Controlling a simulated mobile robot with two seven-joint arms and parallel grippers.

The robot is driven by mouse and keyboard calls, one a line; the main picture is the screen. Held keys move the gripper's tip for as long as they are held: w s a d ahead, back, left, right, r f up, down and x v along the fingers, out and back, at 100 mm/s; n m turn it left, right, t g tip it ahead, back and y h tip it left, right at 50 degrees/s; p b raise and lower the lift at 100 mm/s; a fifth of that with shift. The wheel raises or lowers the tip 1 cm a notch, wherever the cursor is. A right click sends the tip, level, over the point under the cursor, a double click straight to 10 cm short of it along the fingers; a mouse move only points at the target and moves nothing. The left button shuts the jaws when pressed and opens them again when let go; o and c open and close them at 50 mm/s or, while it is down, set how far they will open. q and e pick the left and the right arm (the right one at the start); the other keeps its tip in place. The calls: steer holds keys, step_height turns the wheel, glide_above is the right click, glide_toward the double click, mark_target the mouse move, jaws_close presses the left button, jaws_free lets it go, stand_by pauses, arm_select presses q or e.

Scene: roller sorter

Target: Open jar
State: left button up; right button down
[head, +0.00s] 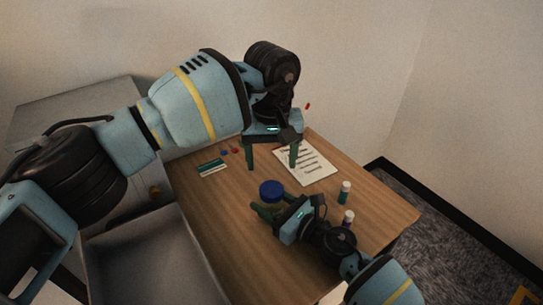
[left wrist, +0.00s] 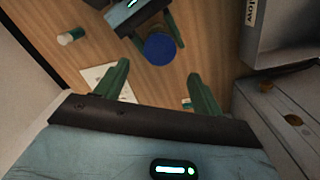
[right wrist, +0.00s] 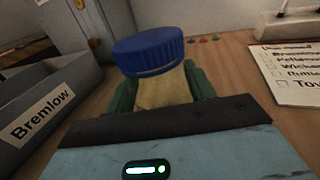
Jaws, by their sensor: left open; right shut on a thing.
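The jar has a blue ribbed lid (head: 271,190) and a pale yellowish body (right wrist: 165,92). It stands on the wooden table. The lid also shows in the right wrist view (right wrist: 148,50) and in the left wrist view (left wrist: 160,48), seated on the jar. My right gripper (head: 268,212) is shut on the jar body, one finger on each side below the lid. My left gripper (head: 272,160) is open and empty, above and behind the jar with its fingers pointing down. In the left wrist view its fingertips (left wrist: 157,75) are apart, with the lid beyond them.
A paper list (head: 306,164) lies behind the jar. Two small bottles with white caps, one green (head: 344,192) and one purple (head: 348,219), stand to the right. A grey bin (right wrist: 45,110) labelled Bremlow stands at the left.

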mark_target(271, 189)
arm_select(q)
steer(key=m, duration=0.3)
steer(key=shift+f, duration=4)
